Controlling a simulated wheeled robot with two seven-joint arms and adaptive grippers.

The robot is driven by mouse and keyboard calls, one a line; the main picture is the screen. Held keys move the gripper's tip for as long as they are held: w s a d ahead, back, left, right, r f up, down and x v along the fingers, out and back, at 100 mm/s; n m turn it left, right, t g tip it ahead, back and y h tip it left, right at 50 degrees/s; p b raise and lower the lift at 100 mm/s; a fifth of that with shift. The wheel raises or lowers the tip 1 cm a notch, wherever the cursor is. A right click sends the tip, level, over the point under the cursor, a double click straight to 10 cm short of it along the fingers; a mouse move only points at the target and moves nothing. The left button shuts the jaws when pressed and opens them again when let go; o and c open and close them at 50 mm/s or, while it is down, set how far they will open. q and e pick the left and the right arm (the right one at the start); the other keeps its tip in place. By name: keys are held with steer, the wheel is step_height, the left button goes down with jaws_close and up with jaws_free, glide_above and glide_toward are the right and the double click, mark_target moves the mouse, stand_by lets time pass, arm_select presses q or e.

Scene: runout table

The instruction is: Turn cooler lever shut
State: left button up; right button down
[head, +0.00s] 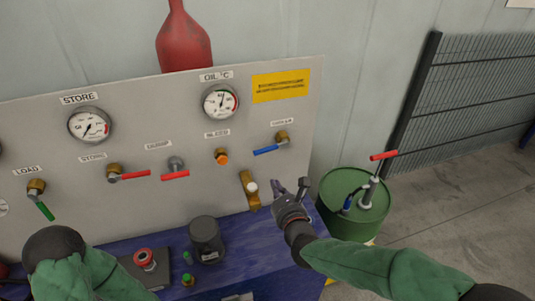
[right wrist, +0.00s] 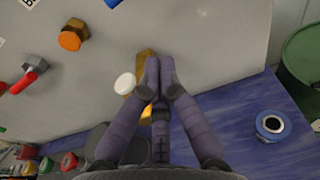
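The cooler lever, a blue handle (head: 266,150) on a brass valve, sits at the upper right of the grey panel under a small label that is hard to read. The handle points left, close to horizontal. A bit of blue at the top edge of the right wrist view (right wrist: 113,3) looks like its end. My right gripper (head: 290,185) is below and slightly right of the lever, apart from it. In the right wrist view my fingers (right wrist: 159,68) overlap the brass fitting. My left gripper is not in view.
A brass fitting (head: 247,190) with a white knob is beside my right gripper. An orange knob (head: 221,157) and red levers (head: 175,175) are further left. A green drum (head: 352,205) with a red-handled pump stands right. A blue bench (head: 240,262) with a dark canister (head: 206,238) lies below.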

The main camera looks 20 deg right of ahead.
mark_target(270, 148)
steer(key=w, duration=0.6)
steer(key=w+f, duration=0.1)
steer(key=w, duration=0.2)
steer(key=shift+w+a, duration=0.15)
steer(key=shift+w, duration=0.25)
steer(key=shift+s+a+r+p, duration=0.1)
steer(key=shift+s+r+p, duration=0.15)
steer(key=shift+r, duration=0.65)
steer(key=shift+s+a+r+p, duration=0.1)
steer(key=shift+s+r+p, duration=0.1)
steer(key=shift+r, duration=0.65)
steer(key=shift+s+r+b, duration=0.1)
steer(key=shift+r+b, duration=0.7)
